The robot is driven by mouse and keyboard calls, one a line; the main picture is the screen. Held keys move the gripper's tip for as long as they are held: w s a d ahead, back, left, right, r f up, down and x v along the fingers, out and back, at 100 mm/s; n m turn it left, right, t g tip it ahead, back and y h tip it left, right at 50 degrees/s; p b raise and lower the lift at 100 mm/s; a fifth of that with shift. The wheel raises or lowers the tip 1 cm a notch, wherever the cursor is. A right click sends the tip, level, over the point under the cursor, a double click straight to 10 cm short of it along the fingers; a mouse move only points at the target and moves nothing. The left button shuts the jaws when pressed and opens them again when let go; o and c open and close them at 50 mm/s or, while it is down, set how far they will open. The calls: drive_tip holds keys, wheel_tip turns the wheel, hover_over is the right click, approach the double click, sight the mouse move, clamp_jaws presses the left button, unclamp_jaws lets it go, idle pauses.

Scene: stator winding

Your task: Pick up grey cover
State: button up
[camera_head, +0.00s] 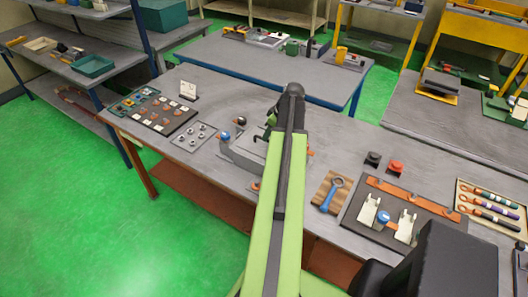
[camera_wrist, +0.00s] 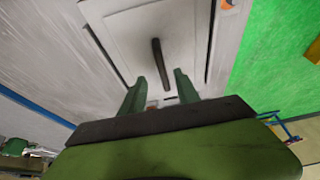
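The grey cover (camera_wrist: 188,38) shows in the wrist view as a flat, pale grey panel with a dark upright bar handle (camera_wrist: 160,62) near its middle. In the head view, a grey boxy unit (camera_head: 240,154) on the workbench is partly hidden behind my arm; I cannot tell the cover apart there. My gripper (camera_wrist: 160,80) has two green fingers spread apart, with nothing between them. The handle's lower end appears just beyond the gap between the fingertips. The gripper is mostly hidden behind my arm in the head view (camera_head: 272,118).
On the workbench, left of the unit, are a plate with several round parts (camera_head: 193,137) and a dark tray (camera_head: 168,118). Right of my arm are a wooden board with a blue wrench (camera_head: 331,194), a dark fixture plate (camera_head: 440,225), and black and red knobs (camera_head: 396,166).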

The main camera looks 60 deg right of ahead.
drive_tip(key=b+x, duration=0.5)
drive_tip(key=shift+w+a+f, duration=0.1)
drive_tip(key=shift+w+a, duration=0.1)
drive_tip(key=shift+w, duration=0.05)
drive_tip(key=shift+r, duration=0.2)
clamp_jaws()
idle(0.9)
